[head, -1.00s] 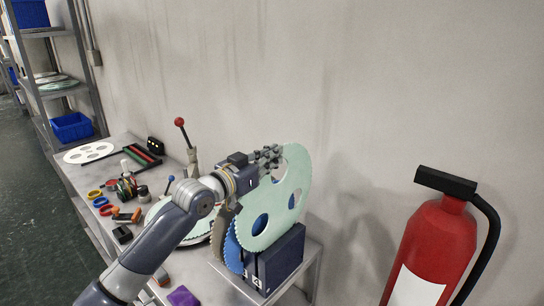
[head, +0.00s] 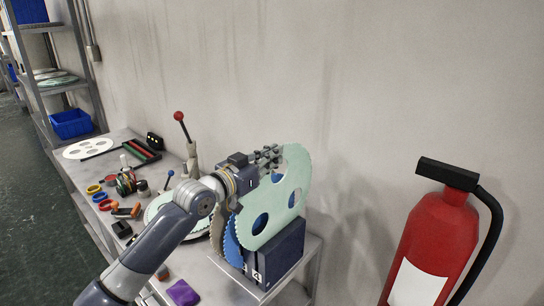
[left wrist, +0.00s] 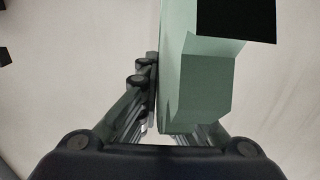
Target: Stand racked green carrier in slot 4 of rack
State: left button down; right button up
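The pale green carrier (head: 284,213), a thin toothed disc with holes, stands upright at the dark blue rack (head: 281,252). Its lower edge overlaps the rack top, and I cannot tell how deep it sits or in which slot. A figure 4 shows on the rack's front end. My left gripper (head: 270,158) is at the carrier's upper left rim. In the left wrist view the green carrier (left wrist: 198,85) runs between the fingers, which are closed around it; the right finger is partly hidden. A blue toothed disc (head: 232,243) stands in the rack beside it. My right gripper is out of view.
The metal table (head: 222,290) carries a purple block (head: 183,293), coloured rings and small tools to the left. A lever with a red knob (head: 179,116) stands behind my arm. A red fire extinguisher (head: 432,240) is at the right. The wall is close behind.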

aim_at(239, 219)
pick_arm(q)
jog(key=shift+f+b, duration=0.7)
jog(key=shift+f, duration=0.2)
jog(key=shift+f+b, duration=1.35)
jog(key=shift+f, duration=0.65)
jog(key=shift+f+b, duration=2.1)
jog(key=shift+f, duration=0.9)
jog(key=c, duration=1.7)
grip_release()
jog(key=shift+f, duration=0.3)
jog(key=v, duration=1.2)
jog(key=shift+s+r, duration=0.1)
jog(key=shift+r, duration=0.25)
